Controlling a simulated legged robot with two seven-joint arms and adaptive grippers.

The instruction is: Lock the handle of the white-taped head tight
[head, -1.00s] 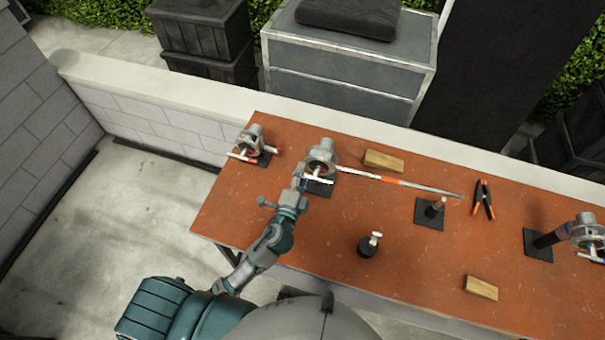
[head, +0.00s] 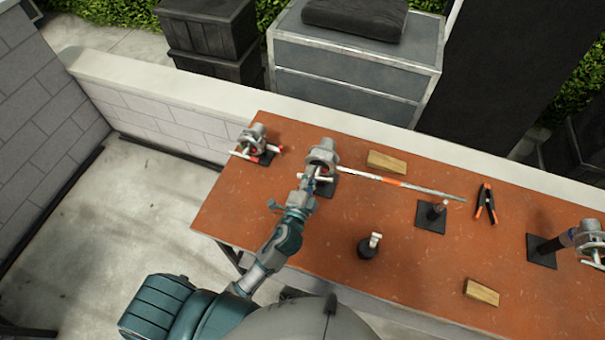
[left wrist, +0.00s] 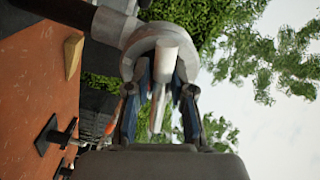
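The white-taped head (head: 322,155) is a grey metal ring-like head on a dark base near the table's far left part. Its white handle (head: 325,178) shows beside my left gripper (head: 309,180), which reaches it from the front left. In the left wrist view the white handle (left wrist: 167,58) lies between the two blue-padded fingers of the left gripper (left wrist: 162,75), in front of the grey ring (left wrist: 140,45). The fingers are close to the handle on both sides; whether both press on it cannot be told. My right gripper is not in view.
On the orange table (head: 300,230) a red-handled head (head: 252,138) stands to the left and another head (head: 588,238) at the right. A low wall runs behind.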

